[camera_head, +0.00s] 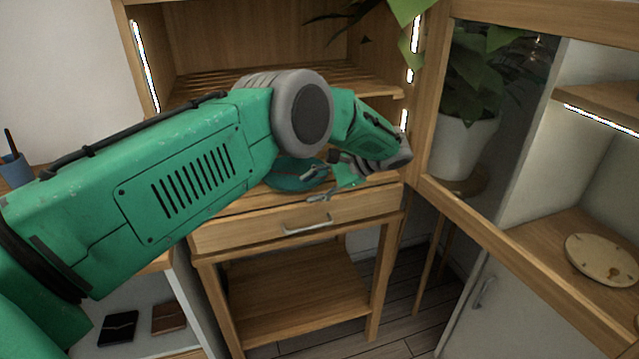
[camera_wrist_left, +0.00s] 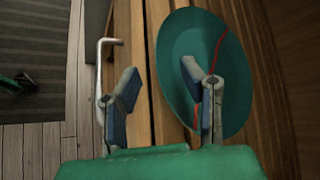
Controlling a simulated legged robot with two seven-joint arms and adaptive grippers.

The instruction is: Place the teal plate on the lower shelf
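The teal plate (camera_head: 289,178) lies on the wooden surface above a drawer, partly hidden by my left arm. In the left wrist view the plate (camera_wrist_left: 235,115) shows nearly whole, with a thin red line on it. My left gripper (camera_head: 316,184) is open and empty. In the left wrist view, one finger of the gripper (camera_wrist_left: 160,78) overlaps the plate and the other is beside it, with the near rim between them. Contact cannot be told. A lower shelf (camera_head: 295,290) below the drawer looks bare. My right gripper is not in view.
A slatted shelf (camera_head: 355,84) is above the plate. The drawer handle (camera_head: 307,227) sticks out in front. A glass-paned door frame (camera_head: 520,265) stands open at right, before a potted plant (camera_head: 468,140). Two small wallets (camera_head: 118,328) (camera_head: 169,318) lie at lower left.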

